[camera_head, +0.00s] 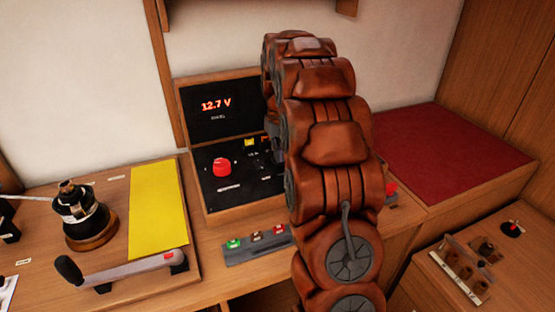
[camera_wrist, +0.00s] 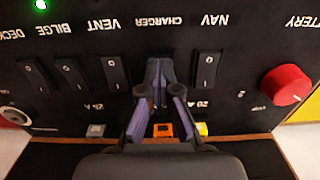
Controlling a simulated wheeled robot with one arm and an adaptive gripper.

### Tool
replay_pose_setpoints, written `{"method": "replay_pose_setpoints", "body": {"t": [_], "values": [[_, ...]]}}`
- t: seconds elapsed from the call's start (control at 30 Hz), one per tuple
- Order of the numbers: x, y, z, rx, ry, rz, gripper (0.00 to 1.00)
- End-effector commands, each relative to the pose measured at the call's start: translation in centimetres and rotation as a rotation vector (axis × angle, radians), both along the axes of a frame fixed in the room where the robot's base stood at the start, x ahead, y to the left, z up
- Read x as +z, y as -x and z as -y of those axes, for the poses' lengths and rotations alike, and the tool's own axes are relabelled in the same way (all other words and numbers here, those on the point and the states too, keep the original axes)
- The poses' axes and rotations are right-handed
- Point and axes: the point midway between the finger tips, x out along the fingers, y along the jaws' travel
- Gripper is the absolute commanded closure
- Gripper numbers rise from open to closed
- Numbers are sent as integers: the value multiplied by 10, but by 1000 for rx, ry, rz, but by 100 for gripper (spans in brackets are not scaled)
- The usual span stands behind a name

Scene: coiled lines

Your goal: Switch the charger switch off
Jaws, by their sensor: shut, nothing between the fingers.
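The switch panel (camera_wrist: 225,110) fills the wrist view, with its lettering upside down. The CHARGER label (camera_wrist: 158,21) is at the top middle. My gripper (camera_wrist: 159,80) is shut and empty, its fingertips at the place under that label. They cover most or all of the charger switch, so I cannot tell its position or whether they touch it. In the head view the panel (camera_head: 240,187) lies in an open wooden case, and my arm hides its right part and most of my gripper.
The NAV switch (camera_wrist: 206,70) and VENT switch (camera_wrist: 115,72) flank my fingers closely. A red knob (camera_wrist: 287,85) is at the right. Orange (camera_wrist: 162,130) and yellow (camera_wrist: 202,128) fuses lie by my fingers. The case lid (camera_head: 220,118) stands upright, displaying 12.7 V.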

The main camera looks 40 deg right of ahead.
Motion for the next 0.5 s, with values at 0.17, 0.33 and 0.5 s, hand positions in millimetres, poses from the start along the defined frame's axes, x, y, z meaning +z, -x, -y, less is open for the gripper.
{"method": "replay_pose_setpoints", "body": {"t": [0.17, 0.33, 0.5], "values": [[-2, 0, 0, 0, 0, 0, 100], [-4, 0, 0, 0, 0, 0, 100], [-7, 0, 0, 0, 0, 0, 100]]}}
